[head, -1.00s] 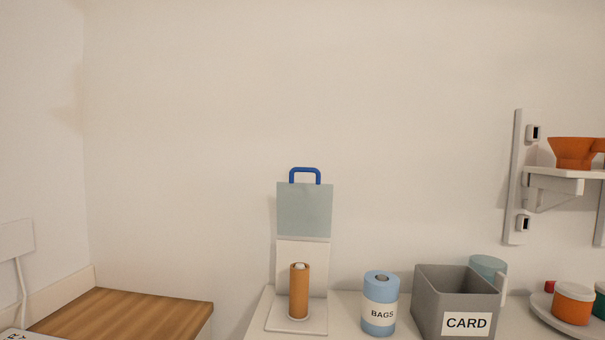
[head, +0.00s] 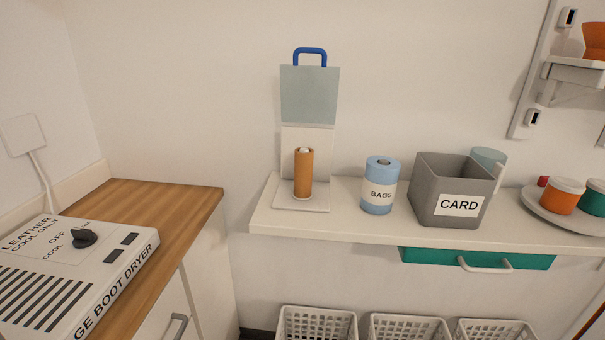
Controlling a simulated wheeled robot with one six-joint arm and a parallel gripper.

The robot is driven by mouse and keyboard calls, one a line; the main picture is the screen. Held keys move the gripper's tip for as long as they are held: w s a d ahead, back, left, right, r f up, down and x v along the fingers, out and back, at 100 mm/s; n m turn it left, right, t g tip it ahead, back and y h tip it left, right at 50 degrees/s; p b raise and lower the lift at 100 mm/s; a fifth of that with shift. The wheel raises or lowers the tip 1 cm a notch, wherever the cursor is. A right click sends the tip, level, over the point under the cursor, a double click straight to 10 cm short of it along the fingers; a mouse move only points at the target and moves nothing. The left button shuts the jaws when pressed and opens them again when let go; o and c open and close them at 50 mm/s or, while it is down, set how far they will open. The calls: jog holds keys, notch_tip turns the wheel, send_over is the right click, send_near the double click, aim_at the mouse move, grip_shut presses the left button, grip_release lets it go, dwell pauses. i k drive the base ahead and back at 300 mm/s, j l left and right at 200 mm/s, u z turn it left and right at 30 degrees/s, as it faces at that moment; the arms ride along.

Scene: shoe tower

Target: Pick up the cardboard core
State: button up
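The cardboard core (head: 304,174) is a brown upright tube. It stands on a white holder (head: 302,207) with a flat base and a back plate, on the white shelf. A pale tip shows at the top of the core, apparently a post inside it. A grey-blue flap (head: 310,95) with a blue handle (head: 310,52) stands up behind and above the core. My gripper is not in view.
Right of the holder on the shelf (head: 360,228) are a blue BAGS canister (head: 379,186), a grey CARD bin (head: 444,184) and a plate with jars. A boot dryer (head: 70,275) sits on the wooden counter at left. White baskets (head: 318,324) are below.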

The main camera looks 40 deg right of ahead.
aim_at(304, 161)
jog(key=l+z, duration=0.45)
jog(key=l, duration=0.95)
